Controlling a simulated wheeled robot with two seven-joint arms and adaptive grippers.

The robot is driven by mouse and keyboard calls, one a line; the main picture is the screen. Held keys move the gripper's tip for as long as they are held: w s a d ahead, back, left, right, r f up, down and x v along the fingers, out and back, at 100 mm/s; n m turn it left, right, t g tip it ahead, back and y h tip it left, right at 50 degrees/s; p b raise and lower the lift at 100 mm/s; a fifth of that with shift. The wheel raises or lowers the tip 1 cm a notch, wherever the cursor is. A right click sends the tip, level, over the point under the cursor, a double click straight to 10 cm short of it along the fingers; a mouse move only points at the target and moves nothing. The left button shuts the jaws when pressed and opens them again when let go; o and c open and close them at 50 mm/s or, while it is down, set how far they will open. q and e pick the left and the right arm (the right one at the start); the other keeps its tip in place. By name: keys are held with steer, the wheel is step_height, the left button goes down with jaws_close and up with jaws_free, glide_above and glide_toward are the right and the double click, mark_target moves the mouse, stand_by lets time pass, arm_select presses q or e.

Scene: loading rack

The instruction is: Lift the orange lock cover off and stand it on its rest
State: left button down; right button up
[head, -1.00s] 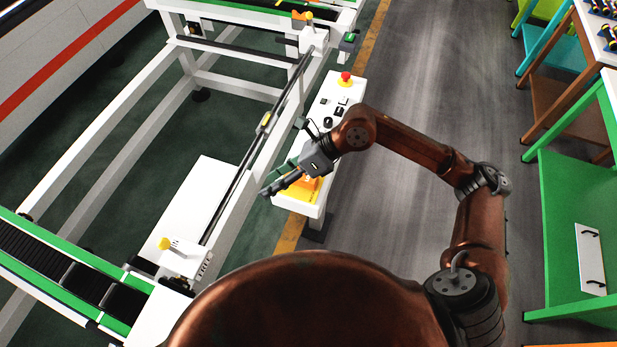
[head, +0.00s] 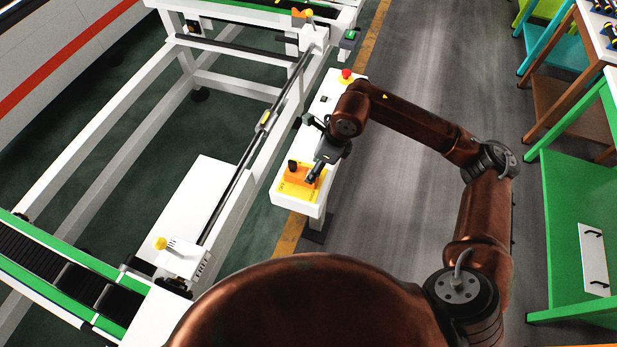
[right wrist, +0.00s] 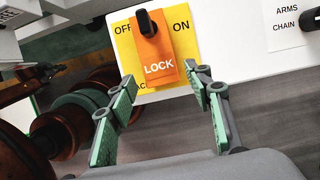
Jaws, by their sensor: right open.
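The orange lock cover (right wrist: 158,62), printed LOCK, lies over a yellow plate (right wrist: 126,50) marked OFF and ON. A black knob (right wrist: 147,23) stands up at its far end. In the head view the cover (head: 299,173) is at the near end of a white control panel, partly hidden by my right gripper (head: 314,180). In the right wrist view my right gripper (right wrist: 162,82) is open and empty, with its green-padded fingers on either side of the cover's near end, apart from it. My left gripper is not in view. I cannot make out the cover's rest.
The white panel (head: 322,112) also carries a red emergency button (head: 346,75) at its far end. A label reading ARMS CHAIN (right wrist: 289,18) is right of the plate. A white frame with a dark rail (head: 240,176) runs left of the panel. Grey floor lies open to the right.

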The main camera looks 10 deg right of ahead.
steer(key=b+x, duration=0.3)
steer(key=x, duration=0.1)
steer(key=shift+w+f, duration=0.1)
steer(key=shift+f, duration=0.05)
steer(key=c, duration=1.1)
steer(key=shift+r, duration=0.3)
steer(key=shift+r+p, duration=1.75)
steer(key=shift+r, duration=1.85)
